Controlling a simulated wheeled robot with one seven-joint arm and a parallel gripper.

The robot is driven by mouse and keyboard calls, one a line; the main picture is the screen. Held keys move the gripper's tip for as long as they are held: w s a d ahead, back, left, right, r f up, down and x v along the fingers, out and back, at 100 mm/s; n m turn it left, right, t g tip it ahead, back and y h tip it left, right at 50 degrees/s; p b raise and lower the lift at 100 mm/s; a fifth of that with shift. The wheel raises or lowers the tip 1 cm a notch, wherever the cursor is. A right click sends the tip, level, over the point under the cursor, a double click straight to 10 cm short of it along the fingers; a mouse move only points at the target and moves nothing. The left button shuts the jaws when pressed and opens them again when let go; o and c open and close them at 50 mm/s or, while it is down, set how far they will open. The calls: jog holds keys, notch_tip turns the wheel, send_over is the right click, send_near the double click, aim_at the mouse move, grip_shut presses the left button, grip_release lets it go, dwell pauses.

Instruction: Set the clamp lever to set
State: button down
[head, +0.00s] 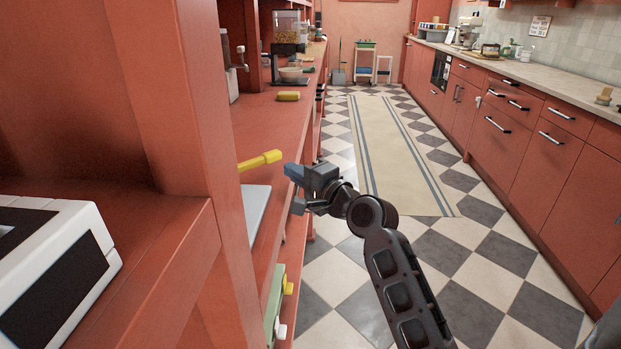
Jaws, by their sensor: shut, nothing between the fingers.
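A yellow lever (260,160), which looks like the clamp lever, sticks out to the right from behind the red shelf post. It slants slightly upward toward its thicker free end. Its base and whatever it is mounted on are hidden by the post, so I cannot read its setting. My gripper (290,172) is just right of the lever's free end, in front of the shelf edge, pointing left toward the shelving. Its bluish fingers are shut and empty. A small gap shows between the fingers and the lever in this view.
The red post (165,95) stands close at left, beside a white-and-black device (93,222). A pale flat panel (256,208) lies below the lever. A green item with yellow knobs (276,305) sits lower. A yellow cylinder (288,96) lies farther along.

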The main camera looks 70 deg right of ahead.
aim_at(276, 157)
jog(key=shift+x, duration=2.35)
jog(key=shift+f, duration=0.1)
jog(key=shift+w+d+f+y+b, duration=0.1)
jog(key=shift+w+d+y+b, duration=0.05)
jog(key=shift+d+y+b, duration=0.2)
jog(key=shift+w+d+f+n+t+y+b, duration=0.15)
jog(key=shift+w+d+n+t+y+b, duration=0.3)
jog(key=shift+n+y+b, duration=0.55)
jog(key=shift+w+d+n+t+y+b, duration=0.1)
jog(key=shift+w+n+t+y+b, duration=0.25)
jog(key=shift+y+b, duration=0.5)
jog(key=shift+w+d+r+n+y, duration=0.15)
jog(key=shift+w+r+n+y, duration=0.2)
jog(key=shift+n+y, duration=0.4)
jog(key=shift+w+y, duration=0.15)
jog(key=shift+y, duration=0.1)
jog(key=shift+r, duration=0.15)
